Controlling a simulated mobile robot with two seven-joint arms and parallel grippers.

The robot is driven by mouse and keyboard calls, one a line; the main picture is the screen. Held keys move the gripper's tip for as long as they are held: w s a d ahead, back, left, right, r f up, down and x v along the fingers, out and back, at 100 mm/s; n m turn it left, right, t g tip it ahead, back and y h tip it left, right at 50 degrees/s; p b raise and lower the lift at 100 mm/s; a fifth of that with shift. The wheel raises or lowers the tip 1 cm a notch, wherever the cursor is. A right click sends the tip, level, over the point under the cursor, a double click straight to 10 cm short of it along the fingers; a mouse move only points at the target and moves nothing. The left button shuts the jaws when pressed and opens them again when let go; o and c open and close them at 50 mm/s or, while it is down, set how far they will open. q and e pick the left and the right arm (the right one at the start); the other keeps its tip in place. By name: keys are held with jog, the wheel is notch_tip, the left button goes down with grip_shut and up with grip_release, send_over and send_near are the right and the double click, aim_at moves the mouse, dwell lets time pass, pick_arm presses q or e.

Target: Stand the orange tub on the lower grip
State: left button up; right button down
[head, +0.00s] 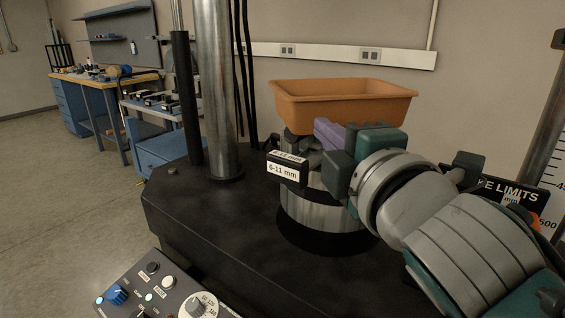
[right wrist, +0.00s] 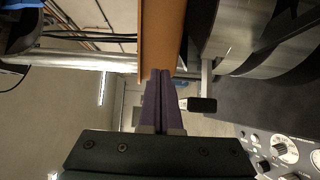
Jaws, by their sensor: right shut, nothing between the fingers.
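The orange tub (head: 345,104) is upright over the lower grip (head: 322,212), the silver cylinder with grey jaws and a "6-11 mm" label. Its underside appears to meet the top of the jaws, but my right gripper hides part of the contact. My right gripper (head: 322,128), with purple fingers, is shut and empty just below the tub's near side. In the right wrist view the closed fingertips (right wrist: 160,74) are close to the orange wall (right wrist: 162,35); I cannot tell whether they touch. My left gripper is not in view.
A steel column (head: 213,95) and dark cables rise left of the tub. The black machine base (head: 215,215) has clear surface at front left. A control box (head: 165,290) is at the front. A "limits" sign (head: 510,190) stands right, and blue benches (head: 75,105) are far left.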

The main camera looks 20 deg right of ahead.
jog(key=s+b, duration=0.1)
jog(key=s, duration=0.9)
jog(key=s+d+f+m+g+h+p, duration=0.1)
jog(key=s+d+f+m+g, duration=0.15)
jog(key=f+m, duration=0.2)
jog(key=s+d+f+m+g+h, duration=0.1)
jog(key=s+d+f+m+g, duration=0.15)
jog(key=m+g, duration=0.2)
jog(key=s+a+f+m+g+y+p, duration=0.1)
jog(key=s+a+f+m+g, duration=0.2)
jog(key=s, duration=0.4)
jog(key=s+f+m+g+y+p, duration=0.1)
jog(key=s+f+m+g+y, duration=0.15)
jog(key=s+m+g, duration=0.35)
pick_arm(q)
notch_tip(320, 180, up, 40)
jog(key=p, duration=3.7)
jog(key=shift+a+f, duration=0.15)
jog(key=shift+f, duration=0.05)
pick_arm(e)
notch_tip(320, 180, up, 37)
jog(key=n+t, duration=0.1)
jog(key=n, duration=0.1)
jog(key=shift+t+h, duration=0.3)
jog(key=shift+h, duration=0.15)
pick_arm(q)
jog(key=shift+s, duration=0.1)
pick_arm(e)
jog(key=shift+s, duration=0.1)
